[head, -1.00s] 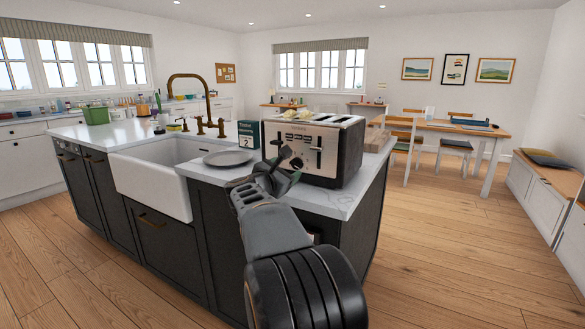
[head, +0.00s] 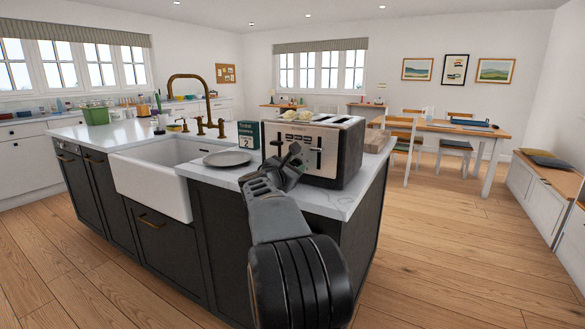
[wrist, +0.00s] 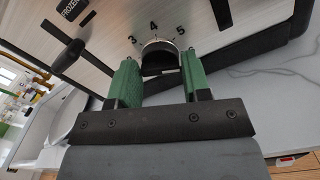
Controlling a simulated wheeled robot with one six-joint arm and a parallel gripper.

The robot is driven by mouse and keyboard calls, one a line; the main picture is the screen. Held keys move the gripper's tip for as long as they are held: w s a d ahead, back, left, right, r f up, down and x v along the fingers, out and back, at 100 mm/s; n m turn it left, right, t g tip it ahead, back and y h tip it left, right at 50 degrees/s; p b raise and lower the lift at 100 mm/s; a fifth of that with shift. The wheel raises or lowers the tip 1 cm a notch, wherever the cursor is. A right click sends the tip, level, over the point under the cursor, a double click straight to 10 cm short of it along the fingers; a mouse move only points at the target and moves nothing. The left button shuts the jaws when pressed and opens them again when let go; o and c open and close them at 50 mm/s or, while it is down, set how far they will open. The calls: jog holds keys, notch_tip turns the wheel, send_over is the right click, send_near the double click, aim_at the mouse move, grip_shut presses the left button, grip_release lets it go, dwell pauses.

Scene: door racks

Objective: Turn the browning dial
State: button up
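The toaster (head: 315,150) is silver with dark sides and stands at the island's front right corner. In the wrist view its browning dial (wrist: 158,60) is a round dark knob with a pale rim, below the printed numbers 3, 4 and 5. My gripper (wrist: 160,72) has its two green fingers on the left and right sides of the dial, with no clear gap showing. It looks shut on the dial. In the head view my gripper (head: 292,163) is at the toaster's lower front, where it hides the dial.
A black lever (wrist: 67,55) sticks out of the toaster front left of my fingers, and another dark lever stands at upper right. A grey plate (head: 227,158) and a green box (head: 249,135) are left of the toaster.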

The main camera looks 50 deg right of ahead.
jog(key=c, duration=0.5)
jog(key=shift+o, duration=0.2)
